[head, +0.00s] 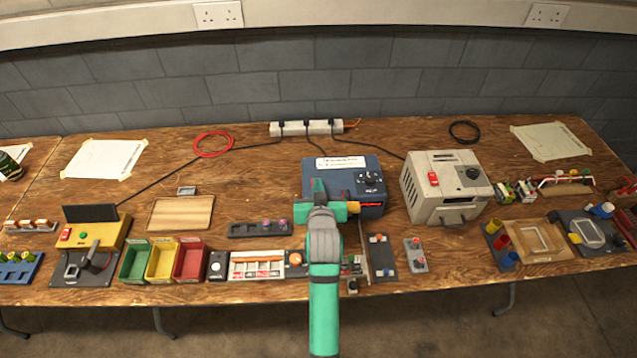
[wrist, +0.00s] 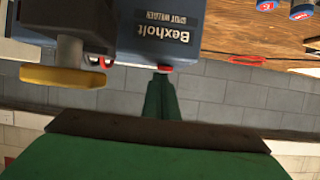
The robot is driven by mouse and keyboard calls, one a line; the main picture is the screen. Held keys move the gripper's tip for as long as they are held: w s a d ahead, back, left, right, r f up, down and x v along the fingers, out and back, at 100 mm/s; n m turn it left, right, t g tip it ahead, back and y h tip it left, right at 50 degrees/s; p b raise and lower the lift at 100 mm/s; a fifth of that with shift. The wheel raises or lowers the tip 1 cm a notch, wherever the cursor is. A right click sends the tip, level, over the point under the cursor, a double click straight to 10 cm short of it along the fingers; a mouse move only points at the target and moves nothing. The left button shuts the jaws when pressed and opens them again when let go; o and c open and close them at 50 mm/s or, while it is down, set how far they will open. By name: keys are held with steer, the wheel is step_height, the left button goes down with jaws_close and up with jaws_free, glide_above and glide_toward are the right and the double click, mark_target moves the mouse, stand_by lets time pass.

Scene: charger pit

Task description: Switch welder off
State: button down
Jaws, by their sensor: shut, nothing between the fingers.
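The welder (head: 345,180) is a dark blue box at the middle of the bench, with a white label on top and a dark dial panel at its right. In the wrist view its side (wrist: 150,45) reads "Bexholt spot welder". My gripper (wrist: 162,78) is shut and empty, its green fingertips close to a small red part (wrist: 166,69) at the welder's edge. Whether they touch I cannot tell. In the head view my gripper is at the welder's front left, and my arm hides part of that front.
A beige box (head: 435,205) with a red switch stands right of the welder. A power strip (head: 305,128) lies behind, with cables plugged in. Bins, small trays and a black rack (head: 245,230) crowd the front left. A red cable coil (head: 213,143) lies at back left.

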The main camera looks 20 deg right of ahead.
steer(key=shift+a+f, duration=0.15)
steer(key=shift+a, duration=0.25)
steer(key=shift+s+a+f, duration=0.1)
steer(key=shift+s+f, duration=0.1)
steer(key=shift+f, duration=0.25)
steer(key=shift+s+f, duration=0.2)
steer(key=shift+f, duration=0.25)
steer(key=shift+s+f, duration=0.2)
steer(key=shift+f, duration=0.15)
steer(key=shift+d, duration=0.25)
steer(key=shift+d+r, duration=0.1)
steer(key=shift+r, duration=0.9)
step_height(320, 180, up, 3)
steer(key=shift+r, duration=0.2)
steer(key=f+v, duration=0.2)
steer(key=v, duration=0.8)
steer(key=shift+s+a, duration=0.2)
steer(key=shift+s, duration=0.3)
